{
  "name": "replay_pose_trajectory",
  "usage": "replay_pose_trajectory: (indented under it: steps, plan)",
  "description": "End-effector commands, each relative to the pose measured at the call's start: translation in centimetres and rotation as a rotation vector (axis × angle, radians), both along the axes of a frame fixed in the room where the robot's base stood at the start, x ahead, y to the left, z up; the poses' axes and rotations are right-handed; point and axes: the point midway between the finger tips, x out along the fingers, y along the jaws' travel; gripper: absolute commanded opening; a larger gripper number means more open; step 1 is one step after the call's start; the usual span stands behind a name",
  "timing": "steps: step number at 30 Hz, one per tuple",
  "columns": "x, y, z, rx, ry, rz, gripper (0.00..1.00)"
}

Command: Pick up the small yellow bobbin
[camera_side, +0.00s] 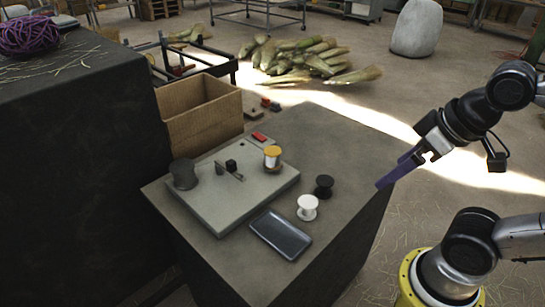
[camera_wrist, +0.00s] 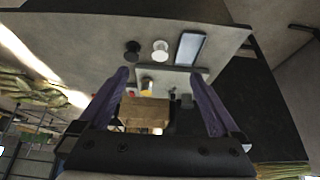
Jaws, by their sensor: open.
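The small yellow bobbin (camera_side: 272,157), with a yellow top and a pale wound body, stands upright near the right edge of the grey board (camera_side: 215,208) on the dark block. In the wrist view the yellow bobbin (camera_wrist: 147,85) is small, between my two purple fingers and beyond their tips. My gripper (camera_side: 384,182) is open and empty, over the right edge of the block, well to the right of the bobbin. In the wrist view my gripper (camera_wrist: 160,75) has its fingers spread wide. The bobbin's base is too small to see clearly.
A black bobbin (camera_side: 324,185) and a white bobbin (camera_side: 307,207) stand right of the board. A dark tray (camera_side: 281,235) lies in front. The board bears a dark grey cylinder (camera_side: 184,174), a small black fixture (camera_side: 231,167) and a red piece (camera_side: 259,137). A cardboard box (camera_side: 202,120) is behind.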

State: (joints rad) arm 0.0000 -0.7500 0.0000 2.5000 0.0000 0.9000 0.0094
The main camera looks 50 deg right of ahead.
Motion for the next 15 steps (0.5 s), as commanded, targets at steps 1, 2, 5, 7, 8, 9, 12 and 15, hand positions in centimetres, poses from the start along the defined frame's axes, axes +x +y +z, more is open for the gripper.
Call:
replay_pose_trajectory:
  steps: [1,2,5,7,8,9,12,15]
  plan:
    - [0.0,0.0,0.0,0.009,0.001,-0.017,0.99]
    - [-0.1,0.0,0.0,0.018,0.004,-0.034,0.99]
    - [-0.3,0.0,0.1,0.066,0.017,-0.126,0.99]
    - [0.1,0.0,1.5,0.115,0.002,-0.214,0.99]
    - [0.4,0.0,2.2,0.137,-0.004,-0.254,0.99]
    - [0.9,0.0,3.2,0.168,-0.007,-0.312,0.99]
    - [2.9,0.0,5.8,0.245,0.002,-0.461,0.99]
    - [5.6,-0.2,8.0,0.314,0.022,-0.612,0.99]
